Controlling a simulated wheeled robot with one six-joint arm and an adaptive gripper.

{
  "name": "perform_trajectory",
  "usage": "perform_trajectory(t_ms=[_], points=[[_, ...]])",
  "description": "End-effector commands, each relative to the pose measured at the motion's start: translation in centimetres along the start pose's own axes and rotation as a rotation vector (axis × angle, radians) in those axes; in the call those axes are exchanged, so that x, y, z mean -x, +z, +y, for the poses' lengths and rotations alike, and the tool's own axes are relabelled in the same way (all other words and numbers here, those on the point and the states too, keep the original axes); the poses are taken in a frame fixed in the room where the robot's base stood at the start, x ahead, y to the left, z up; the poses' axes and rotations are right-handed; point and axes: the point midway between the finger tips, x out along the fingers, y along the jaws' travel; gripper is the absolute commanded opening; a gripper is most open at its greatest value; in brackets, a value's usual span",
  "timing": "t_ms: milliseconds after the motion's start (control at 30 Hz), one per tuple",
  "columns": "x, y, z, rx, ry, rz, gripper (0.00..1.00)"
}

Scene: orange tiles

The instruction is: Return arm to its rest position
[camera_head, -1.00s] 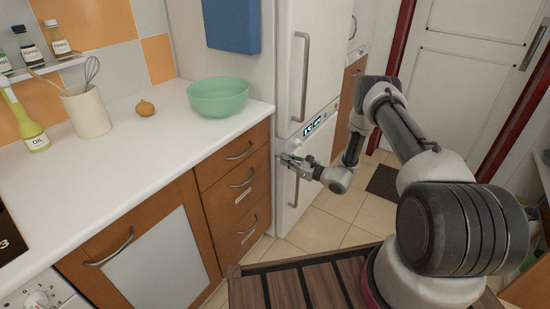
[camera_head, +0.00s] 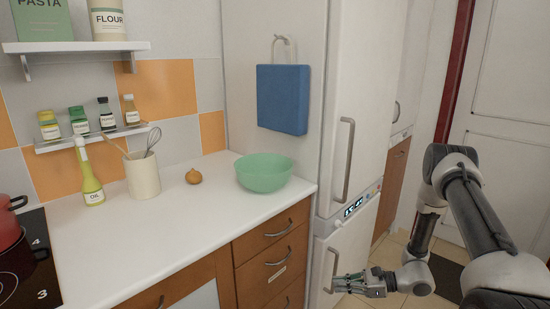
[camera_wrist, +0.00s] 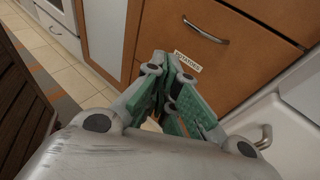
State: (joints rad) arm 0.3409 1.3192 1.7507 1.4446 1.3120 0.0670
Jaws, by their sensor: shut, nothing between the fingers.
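My gripper (camera_head: 348,284) is in front of the lower fridge door (camera_head: 350,250) in the head view, low and to the right of the drawers. My arm reaches in from the right with its elbow bent. In the wrist view my gripper (camera_wrist: 172,106) has its green-padded fingers together, with nothing held. A wooden drawer front with a "POTATOES" label (camera_wrist: 187,63) lies beyond the fingertips. Whether the fingers touch anything is not clear.
The fridge's upper handle (camera_head: 345,160) and lower handle (camera_head: 332,271) stick out near my gripper. A green bowl (camera_head: 264,175) stands on the white counter (camera_head: 170,235), with an onion (camera_head: 193,177) and a utensil pot (camera_head: 143,176). A red pot (camera_head: 10,235) sits at far left.

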Motion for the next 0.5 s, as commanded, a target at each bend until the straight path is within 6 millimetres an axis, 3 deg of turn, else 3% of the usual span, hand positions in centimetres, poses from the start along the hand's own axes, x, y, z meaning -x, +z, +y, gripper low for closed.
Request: perform_trajectory(t_ms=[267, 500], points=[[6.7, 7.9, 6.4, 0.291, 0.379, 0.173, 0.0], [15.0, 15.4, 10.7, 0.642, 0.691, 0.375, 0.0]])
